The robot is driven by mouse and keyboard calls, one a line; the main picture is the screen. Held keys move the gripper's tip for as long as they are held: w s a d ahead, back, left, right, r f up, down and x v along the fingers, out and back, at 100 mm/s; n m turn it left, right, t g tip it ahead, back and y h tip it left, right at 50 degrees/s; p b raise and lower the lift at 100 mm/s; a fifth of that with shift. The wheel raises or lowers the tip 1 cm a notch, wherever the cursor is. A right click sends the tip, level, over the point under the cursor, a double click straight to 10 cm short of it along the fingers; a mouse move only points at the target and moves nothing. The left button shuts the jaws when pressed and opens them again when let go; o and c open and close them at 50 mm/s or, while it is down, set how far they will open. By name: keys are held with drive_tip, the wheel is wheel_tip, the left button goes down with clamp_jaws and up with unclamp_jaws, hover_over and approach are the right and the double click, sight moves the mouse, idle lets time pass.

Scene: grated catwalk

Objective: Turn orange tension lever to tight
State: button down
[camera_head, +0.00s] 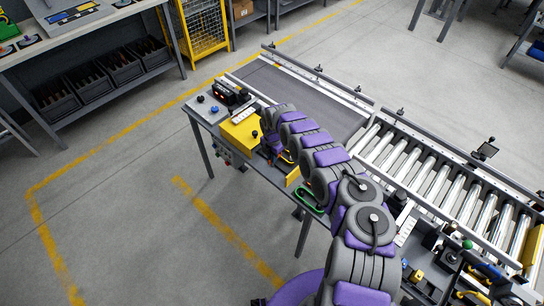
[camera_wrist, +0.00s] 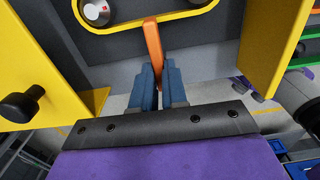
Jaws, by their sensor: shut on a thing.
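The orange tension lever (camera_wrist: 153,45) shows in the wrist view at the top middle, below a yellow-rimmed belt loop with a round roller. My gripper (camera_wrist: 158,82) has its blue fingers on either side of the lever's lower end and is shut on it. The lever stands nearly upright in this picture, leaning slightly. In the head view my purple and grey arm reaches to the yellow housing (camera_head: 240,132) at the conveyor's near end. The arm hides the lever and the fingertips there. No tight marking can be read.
Yellow panels flank the gripper; the left panel (camera_wrist: 32,68) carries a black knob (camera_wrist: 22,106). The roller conveyor (camera_head: 430,170) runs to the right. A workbench with dark bins (camera_head: 120,68) stands at upper left. The floor at left is clear.

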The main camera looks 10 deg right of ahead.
drive_tip(key=shift+w+d, duration=0.1)
drive_tip(key=shift+d, duration=0.05)
idle(0.3)
drive_tip(key=c, duration=1.2)
unclamp_jaws()
drive_tip(key=shift+o, duration=0.2)
wheel_tip(320, 180, up, 17)
drive_tip(key=p, duration=0.2)
drive_tip(key=shift+r, duration=0.2)
